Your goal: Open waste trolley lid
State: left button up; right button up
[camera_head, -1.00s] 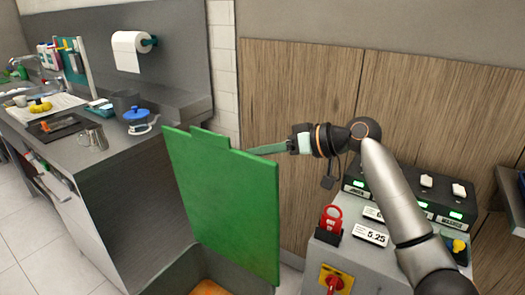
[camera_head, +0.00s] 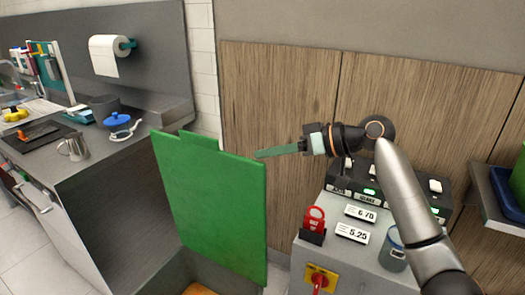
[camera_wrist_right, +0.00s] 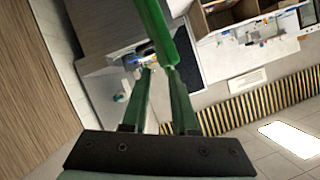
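The green waste trolley lid (camera_head: 212,205) stands upright above the grey trolley (camera_head: 228,277), whose open top shows at the bottom of the head view. Part of the trolley is cut off by the frame edge. My right gripper (camera_head: 262,154) is beside the lid's upper right edge, its fingers pointing left. In the right wrist view, the fingers (camera_wrist_right: 159,70) are apart with a narrow gap, and the lid (camera_wrist_right: 162,38) shows edge-on just past their tips. Nothing shows between the fingers. I cannot tell whether a tip touches the lid. My left gripper is not in view.
A grey counter (camera_head: 110,150) with a blue-lidded pot (camera_head: 117,121) and a metal cup (camera_head: 73,148) stands left of the lid. A machine with a red emergency switch (camera_head: 318,278) and price tags (camera_head: 352,233) stands at right. Wooden panels (camera_head: 275,100) are behind.

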jog(key=p+v, duration=0.2)
jog(key=v, duration=0.6)
dwell(0.5)
jog(key=shift+w, duration=0.1)
jog(key=shift+p, duration=0.35)
jog(key=shift+f, duration=0.1)
